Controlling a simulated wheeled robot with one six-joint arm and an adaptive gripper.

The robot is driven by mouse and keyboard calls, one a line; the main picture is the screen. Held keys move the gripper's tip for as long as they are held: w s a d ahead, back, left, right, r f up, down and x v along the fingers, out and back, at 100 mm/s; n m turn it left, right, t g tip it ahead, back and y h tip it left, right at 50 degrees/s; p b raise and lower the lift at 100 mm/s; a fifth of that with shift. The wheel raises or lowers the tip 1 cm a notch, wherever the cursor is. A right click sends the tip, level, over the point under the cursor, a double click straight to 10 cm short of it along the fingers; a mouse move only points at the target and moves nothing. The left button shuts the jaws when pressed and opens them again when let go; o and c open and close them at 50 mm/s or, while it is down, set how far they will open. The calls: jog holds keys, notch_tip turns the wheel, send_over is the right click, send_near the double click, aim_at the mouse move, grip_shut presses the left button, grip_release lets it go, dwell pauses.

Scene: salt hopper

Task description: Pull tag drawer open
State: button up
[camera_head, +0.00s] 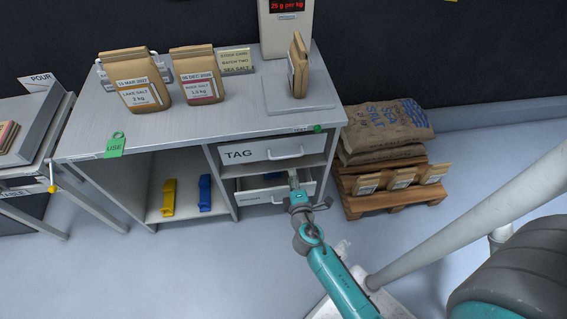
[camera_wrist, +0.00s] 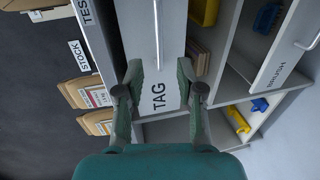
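The TAG drawer (camera_head: 262,151) is the upper drawer under the bench top. It looks shut, its white front level with the bench frame. Its bar handle (camera_head: 287,153) is bare. In the wrist view the TAG drawer front (camera_wrist: 140,45) stands turned on its side, with its handle (camera_wrist: 157,35) ahead between my fingers. My gripper (camera_wrist: 160,75) is open and empty, apart from the handle. In the head view my gripper (camera_head: 295,182) is below and slightly right of that handle, in front of the lower drawer, and partly covers it.
The lower BRUSH drawer (camera_head: 250,199) stands partly open close to my gripper. The bench (camera_head: 200,130) carries paper salt bags and a scale. A pallet (camera_head: 390,205) with sacks stands to the right. Yellow (camera_head: 168,198) and blue (camera_head: 205,193) items sit on the lower left shelf.

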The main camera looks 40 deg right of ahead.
aim_at(287, 157)
jog(key=x, duration=1)
jog(key=shift+w+d+f, duration=0.1)
jog(key=shift+w+d, duration=0.1)
jog(key=shift+w, duration=0.15)
grip_shut()
